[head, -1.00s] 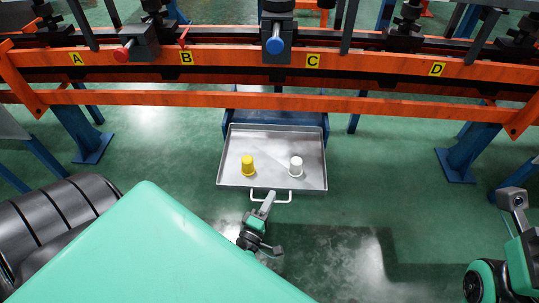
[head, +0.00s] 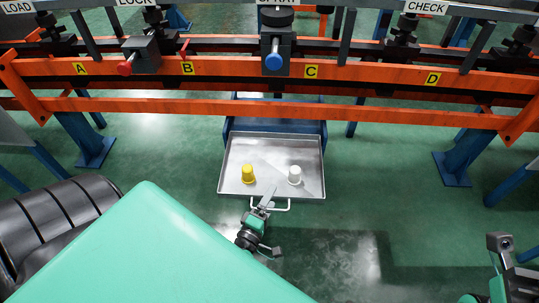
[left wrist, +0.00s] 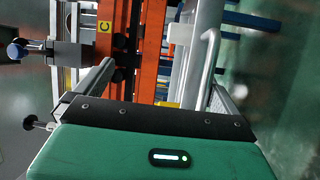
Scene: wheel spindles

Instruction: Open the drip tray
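The drip tray (head: 238,152) is a shallow grey metal tray that juts out from a blue frame (head: 276,125) below the orange rail in the head view. Its pale bar handle (head: 284,209) is on the near edge. A yellow cup (head: 248,174) and a white cup (head: 295,175) stand in the tray. My left gripper (head: 268,195) is at the handle, its tips reaching over the tray's near edge. In the left wrist view its fingers (left wrist: 160,76) are wide apart, with the handle (left wrist: 209,48) near the right-hand finger. My right gripper (head: 499,242) is at the lower right, its fingers unclear.
Orange rails (head: 345,115) with yellow labels A to D cross above the tray. A red knob (head: 125,68) and a blue knob (head: 273,62) stick out from the station. Blue legs (head: 457,155) stand on both sides. The green floor right of the tray is clear.

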